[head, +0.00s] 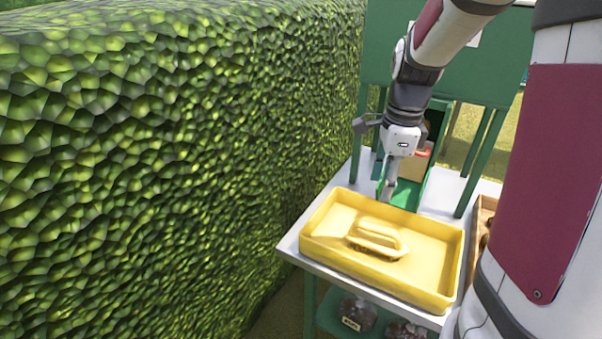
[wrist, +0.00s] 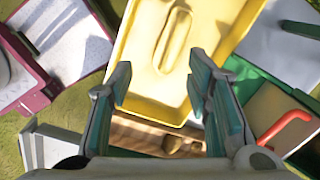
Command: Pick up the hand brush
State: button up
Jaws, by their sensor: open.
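The hand brush (head: 377,238) is yellow, with a raised handle along its top. It lies in a shallow yellow tray (head: 317,243) on the table. In the wrist view the brush (wrist: 173,38) shows beyond my fingertips, in the tray (wrist: 133,85). My gripper (head: 384,192) is above the far edge of the tray, apart from the brush. In the wrist view my gripper (wrist: 157,88) is open, with nothing between its green fingers.
A green crate (head: 407,194) with a red-handled item stands behind the tray. A wooden box (head: 481,222) is at the tray's right. A tall hedge (head: 180,150) borders the table's left. Jars (head: 357,313) sit on the lower shelf.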

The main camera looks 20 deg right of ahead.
jog(key=w+d+f+m, duration=0.2)
jog(key=d+f+m, duration=0.1)
jog(key=f, duration=0.1)
jog(key=b, duration=0.2)
send_over(380, 227)
jog(key=shift+m+g, duration=0.3)
notch_tip(380, 227, down, 8)
jog(key=shift+w+a+r, duration=0.1)
jog(key=shift+f+b, duration=0.65)
jog(key=shift+f, duration=2.4)
grip_shut()
